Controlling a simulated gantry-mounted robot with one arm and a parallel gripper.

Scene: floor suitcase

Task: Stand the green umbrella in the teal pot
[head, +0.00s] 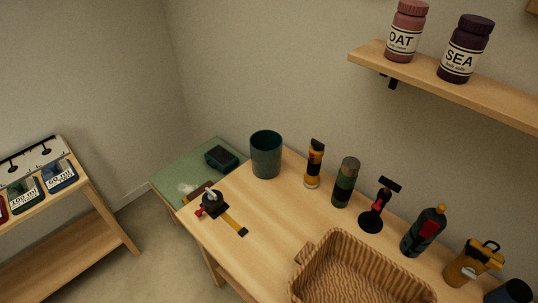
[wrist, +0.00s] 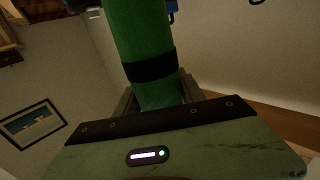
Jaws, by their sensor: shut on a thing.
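The green umbrella (wrist: 138,38) shows in the wrist view as a thick green shaft with a black band. It runs up out of the top of the picture, so its far end is hidden. My gripper (wrist: 160,98) is shut around it just below the band. Neither my gripper nor the umbrella shows in the head view. The teal pot (head: 265,158) stands upright at the back left corner of the wooden table in the head view. Its mouth is open and its inside looks dark; I cannot see its bottom.
An orange-and-black bottle (head: 313,168), a dark green flask (head: 344,184) and several other items line the table's wall side. A wicker basket (head: 318,262) sits in front. A black-and-yellow tool (head: 222,211) lies near the left edge. A wall shelf (head: 430,80) overhangs at right.

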